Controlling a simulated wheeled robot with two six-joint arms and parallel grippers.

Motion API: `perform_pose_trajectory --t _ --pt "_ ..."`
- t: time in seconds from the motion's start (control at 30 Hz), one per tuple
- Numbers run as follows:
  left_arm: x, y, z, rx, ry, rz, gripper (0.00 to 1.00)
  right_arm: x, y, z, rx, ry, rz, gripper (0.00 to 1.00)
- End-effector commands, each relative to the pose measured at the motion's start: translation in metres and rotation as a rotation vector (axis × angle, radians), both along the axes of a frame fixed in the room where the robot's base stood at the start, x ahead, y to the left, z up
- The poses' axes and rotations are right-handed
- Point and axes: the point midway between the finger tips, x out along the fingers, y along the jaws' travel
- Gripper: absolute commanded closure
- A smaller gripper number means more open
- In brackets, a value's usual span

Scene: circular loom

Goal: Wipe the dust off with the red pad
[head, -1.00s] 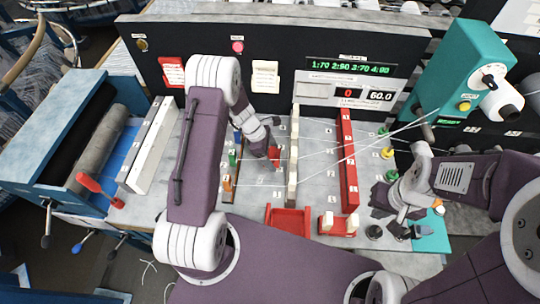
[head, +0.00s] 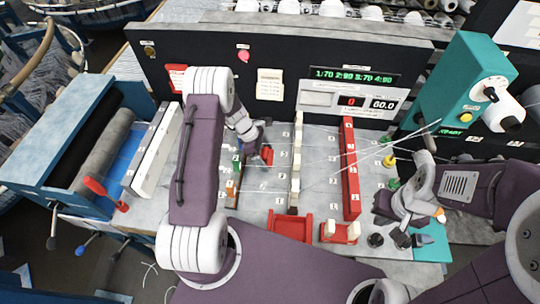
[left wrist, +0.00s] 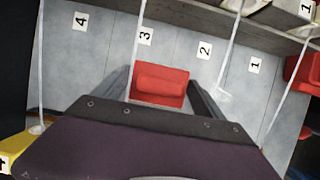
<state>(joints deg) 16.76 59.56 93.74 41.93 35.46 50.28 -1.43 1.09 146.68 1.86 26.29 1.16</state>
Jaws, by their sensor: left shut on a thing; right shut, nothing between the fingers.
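The red pad (head: 267,155) is a small red block in my left gripper (head: 262,152), over the grey board left of the cream upright bar (head: 295,160). In the left wrist view the pad (left wrist: 160,80) sits between the two dark fingers, at the numbered labels on the grey surface; I cannot tell whether it touches the surface. White threads run on both sides of it. No dust can be made out. My right gripper (head: 405,240) is shut and empty at the board's right front, by small dark pieces and a teal patch.
A red upright bar (head: 351,175) stands right of the cream bar. Red trays (head: 290,226) lie at the front edge. White threads cross to the teal machine (head: 462,85). A black console (head: 300,70) closes the back.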

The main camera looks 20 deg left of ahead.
Motion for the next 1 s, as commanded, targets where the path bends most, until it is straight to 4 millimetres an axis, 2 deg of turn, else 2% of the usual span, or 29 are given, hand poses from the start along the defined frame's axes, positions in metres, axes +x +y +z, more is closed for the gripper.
perform_pose_trajectory --t 0.17,0.43,0.73,1.0 --pt "-0.002 0.008 0.0 0.001 0.001 0.002 0.7 0.0 0.0 0.001 0.0 0.0 0.0 1.0" --pt "-0.008 0.035 0.002 0.0 0.0 0.002 0.7 0.0 0.0 0.003 0.0 0.0 0.0 1.0" --pt "-0.008 0.036 0.003 0.0 -0.001 0.0 0.7 0.0 0.0 0.004 0.0 0.0 0.0 1.0" --pt "-0.008 0.036 0.033 0.0 -0.001 0.0 0.7 0.0 0.0 0.029 0.0 0.0 0.0 1.0"
